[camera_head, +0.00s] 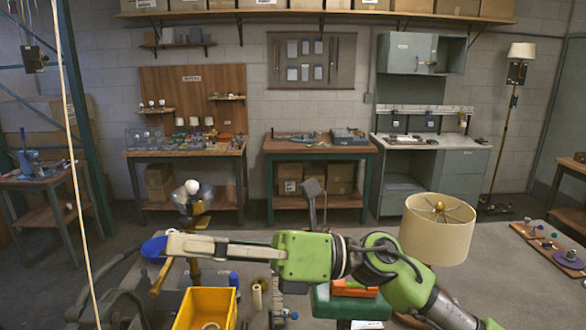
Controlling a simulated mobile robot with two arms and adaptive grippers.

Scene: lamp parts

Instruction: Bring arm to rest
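My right arm reaches in from the lower right, with green joints and a pale link stretched level to the left. At its left end my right gripper (163,258) shows small, beside a blue rounded piece and a gold-coloured part; I cannot tell whether it is open or shut. My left gripper is not clearly in view. A cream lampshade (437,232) with a gold top fitting sits on the grey worktop (490,262), right of and behind the arm.
A yellow bin (205,310) and a small tan cylinder (257,296) are below the arm. A green case with an orange piece (352,288) is under the elbow. Wooden trays of parts (556,240) lie at far right. A thin pale cord hangs at left. Workbenches line the back wall.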

